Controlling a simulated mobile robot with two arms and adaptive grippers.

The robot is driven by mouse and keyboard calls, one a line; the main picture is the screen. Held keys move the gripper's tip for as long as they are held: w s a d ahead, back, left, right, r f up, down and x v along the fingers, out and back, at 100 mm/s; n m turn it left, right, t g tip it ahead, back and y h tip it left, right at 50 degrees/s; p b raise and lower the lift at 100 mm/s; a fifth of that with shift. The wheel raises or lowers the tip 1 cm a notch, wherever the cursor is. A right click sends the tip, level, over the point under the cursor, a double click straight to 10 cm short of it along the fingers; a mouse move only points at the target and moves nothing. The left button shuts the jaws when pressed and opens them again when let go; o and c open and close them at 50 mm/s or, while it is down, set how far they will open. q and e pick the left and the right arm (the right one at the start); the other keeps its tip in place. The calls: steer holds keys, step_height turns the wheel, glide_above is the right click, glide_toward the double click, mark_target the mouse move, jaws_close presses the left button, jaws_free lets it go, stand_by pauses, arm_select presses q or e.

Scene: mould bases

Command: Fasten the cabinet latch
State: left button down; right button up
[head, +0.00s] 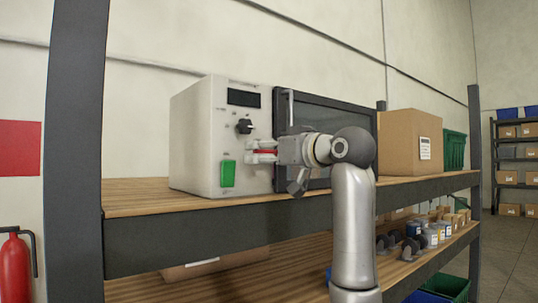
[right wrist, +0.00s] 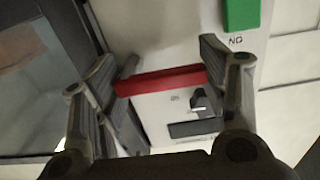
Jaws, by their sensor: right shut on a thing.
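The white cabinet (head: 198,135) stands on the upper shelf, with its dark glass door (head: 345,116) to the right of its control panel. The door looks shut, and it also shows at the left of the right wrist view (right wrist: 40,85). The red latch (right wrist: 165,80) is a bar at the panel's door-side edge, roughly level in the head view (head: 266,152). My right gripper (head: 261,151) is shut on the latch, with one finger at each end of the bar in the right wrist view. My left gripper is out of view.
The panel carries a green switch (head: 228,174), a black knob (head: 244,126) and a dark display (head: 244,98) close to my fingers. A vertical door handle (head: 290,108) is just above my gripper. A cardboard box (head: 400,140) stands right of the cabinet; a rack post (head: 75,150) rises at left.

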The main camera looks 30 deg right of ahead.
steer(key=shift+r, duration=0.1)
steer(key=o, duration=1)
steer(key=shift+w+a, duration=0.1)
steer(key=shift+w, duration=0.25)
steer(key=shift+o, duration=0.2)
steer(key=shift+s, duration=0.1)
steer(key=shift+s, duration=0.2)
steer(key=s+d, duration=0.1)
steer(key=s, duration=1)
steer(key=shift+s+f, duration=0.2)
steer(key=shift+s, duration=0.05)
